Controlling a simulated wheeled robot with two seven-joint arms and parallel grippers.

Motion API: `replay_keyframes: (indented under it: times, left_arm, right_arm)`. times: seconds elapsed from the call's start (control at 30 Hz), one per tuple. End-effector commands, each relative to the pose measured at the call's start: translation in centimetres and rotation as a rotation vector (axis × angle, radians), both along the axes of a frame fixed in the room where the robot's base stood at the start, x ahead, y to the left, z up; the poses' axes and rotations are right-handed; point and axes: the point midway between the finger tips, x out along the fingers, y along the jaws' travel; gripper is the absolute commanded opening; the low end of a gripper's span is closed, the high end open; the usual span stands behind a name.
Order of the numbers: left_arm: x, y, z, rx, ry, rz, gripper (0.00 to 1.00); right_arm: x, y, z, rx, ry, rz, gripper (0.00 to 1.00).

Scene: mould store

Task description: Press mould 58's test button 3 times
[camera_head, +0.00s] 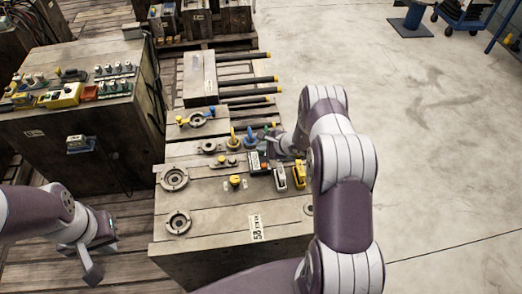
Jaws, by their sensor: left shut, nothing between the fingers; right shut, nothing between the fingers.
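Mould 58 is the wooden-brown block (208,243) in the middle, with a white number label (256,228) on its top. I cannot tell for sure which of these is the test button. My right gripper (272,148) is shut and empty, low over the far right part of the top, beside the dark and orange box; my arm partly hides that area. My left gripper (92,272) is shut and empty, left of the mould.
A second block (60,150) with rows of connectors on top stands at the left. Slatted wooden pallets (125,225) are underneath. The concrete floor (430,140) at the right is clear.

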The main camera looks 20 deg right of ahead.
Motion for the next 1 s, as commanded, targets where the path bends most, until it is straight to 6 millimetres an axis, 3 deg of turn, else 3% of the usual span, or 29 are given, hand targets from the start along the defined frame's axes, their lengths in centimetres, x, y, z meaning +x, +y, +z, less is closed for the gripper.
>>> replay_keyframes:
  times: [0.17,0.57,1.0]
  left_arm:
    - [0.0,0.0,0.6,0.000,0.000,0.000,0.00]
    - [0.0,0.0,0.8,0.000,0.000,0.000,0.00]
    - [0.0,0.0,3.3,0.000,0.000,0.000,0.00]
  right_arm:
    - [0.0,0.0,1.1,0.000,-0.001,-0.001,0.00]
    - [0.0,0.0,1.5,0.000,0.000,0.000,0.00]
    - [0.0,0.0,5.8,-0.001,-0.001,0.000,0.00]
